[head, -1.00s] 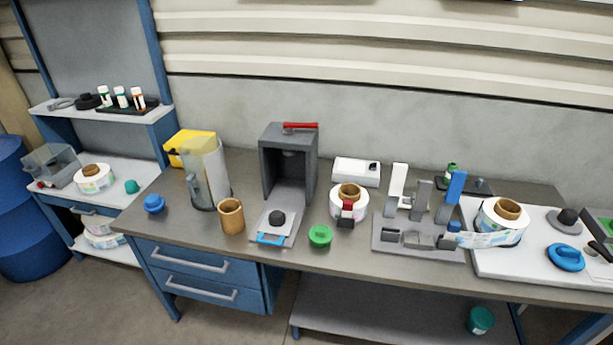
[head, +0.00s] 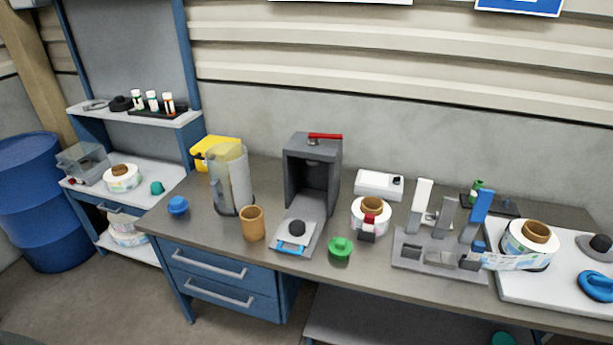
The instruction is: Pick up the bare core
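The bare core (head: 251,223) is a short brown cardboard tube with an open top. It stands upright on the dark bench top, near the front edge. It is in front of a clear cylindrical container and to the left of the grey press-like stand. Nothing touches it that I can see. Neither of my grippers is in the head view.
The clear container (head: 231,180) stands close behind the core, and the grey stand (head: 313,175) is to its right. A blue knob (head: 178,206) and a green knob (head: 340,248) lie nearby. A label reel (head: 371,216) and grey fixture (head: 440,250) stand farther right.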

